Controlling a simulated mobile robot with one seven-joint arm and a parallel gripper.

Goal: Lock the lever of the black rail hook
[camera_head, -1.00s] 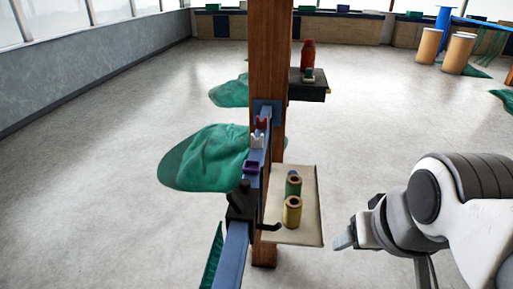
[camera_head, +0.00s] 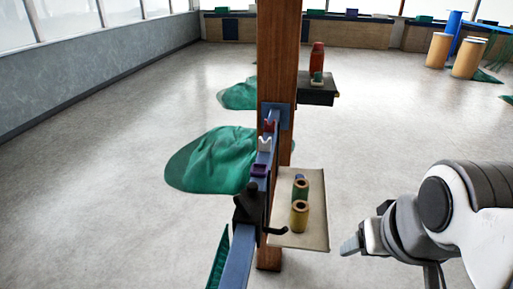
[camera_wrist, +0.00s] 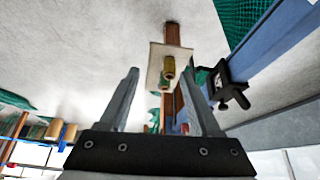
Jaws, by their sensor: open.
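The black rail hook (camera_head: 247,203) is clamped on the blue rail (camera_head: 238,258) in the lower middle of the head view. Its dark hook arm sticks out to the right, and a black knob stands on top. It also shows in the wrist view (camera_wrist: 224,84), right of my fingers; which part is its lever I cannot tell. My gripper (camera_head: 350,246) is to the right of the hook, apart from it, with the cream shelf's right edge between them. In the wrist view my gripper (camera_wrist: 165,85) has its two fingers wide apart with nothing between them held.
A cream shelf (camera_head: 313,235) with yellow and green spools (camera_head: 299,215) stands beside the wooden post (camera_head: 277,60). Red, white and purple clips (camera_head: 260,171) sit along the rail. A dark shelf (camera_head: 318,92) holds a red bottle.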

